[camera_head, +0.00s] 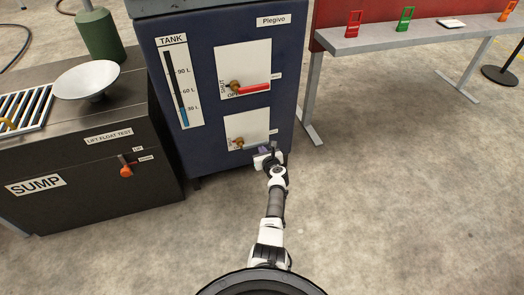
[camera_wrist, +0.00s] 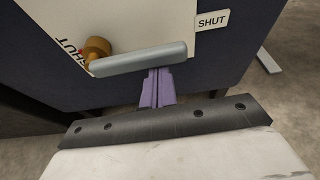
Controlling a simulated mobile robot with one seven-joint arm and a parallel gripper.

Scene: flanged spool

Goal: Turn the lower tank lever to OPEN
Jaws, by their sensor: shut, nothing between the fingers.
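The lower tank lever shows in the wrist view as a grey handle (camera_wrist: 138,58) on a brass hub (camera_wrist: 97,47). It sticks out to the right, tilted slightly upward, with a SHUT label (camera_wrist: 212,22) beyond its tip. In the head view its brass hub (camera_head: 239,143) is on the lower white plate (camera_head: 247,125) of the blue tank cabinet (camera_head: 165,30); my gripper partly hides that area. My gripper (camera_head: 265,151) is shut and empty. Its purple fingers (camera_wrist: 157,88) are just below the handle's middle, touching or very near it; I cannot tell which.
The upper plate carries a red lever (camera_head: 254,88) pointing right. The dark sump box (camera_head: 90,165), with an orange lever (camera_head: 127,170), stands left of the cabinet. A grey bench (camera_head: 400,38) stands at right. The floor right of my arm is clear.

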